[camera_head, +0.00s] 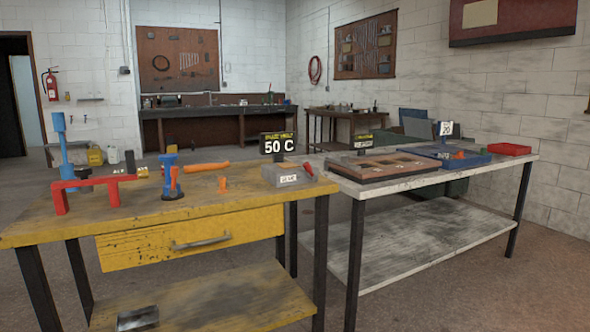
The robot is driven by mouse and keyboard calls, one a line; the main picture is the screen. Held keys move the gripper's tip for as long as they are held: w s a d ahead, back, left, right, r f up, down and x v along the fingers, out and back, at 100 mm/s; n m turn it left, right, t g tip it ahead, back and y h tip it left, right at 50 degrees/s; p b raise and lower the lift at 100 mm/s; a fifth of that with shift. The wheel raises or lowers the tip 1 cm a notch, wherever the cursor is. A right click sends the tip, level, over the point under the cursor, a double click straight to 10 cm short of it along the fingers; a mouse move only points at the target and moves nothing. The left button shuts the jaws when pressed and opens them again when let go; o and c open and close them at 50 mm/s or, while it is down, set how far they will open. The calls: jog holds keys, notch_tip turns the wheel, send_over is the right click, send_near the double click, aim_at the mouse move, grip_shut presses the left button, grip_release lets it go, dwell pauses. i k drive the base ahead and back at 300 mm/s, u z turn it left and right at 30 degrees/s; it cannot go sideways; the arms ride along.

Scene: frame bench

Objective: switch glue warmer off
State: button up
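The glue warmer looks to be a small grey box (288,176) with a white label on its front. It sits at the right end of the yellow bench (190,209). A black display (279,145) reading "50 C" in white stands just behind it. A small red piece (309,170) shows at the box's right side; I cannot tell whether it is the switch. My gripper is not in view.
On the yellow bench are a red bracket-like piece (95,184), a tall blue tool (66,150), a blue clamp-like tool (171,175) and an orange-handled tool (210,167). A grey bench (400,182) beside it holds a wooden frame (376,165) and red tray (509,149).

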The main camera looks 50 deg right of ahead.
aim_at(315, 178)
jog(key=u, duration=4.55)
jog(key=i, duration=0.1)
jog(key=z, duration=3.2)
jog(key=k, duration=1.05)
jog(key=z, duration=1.9)
jog(key=i, duration=0.25)
jog(key=u, duration=0.55)
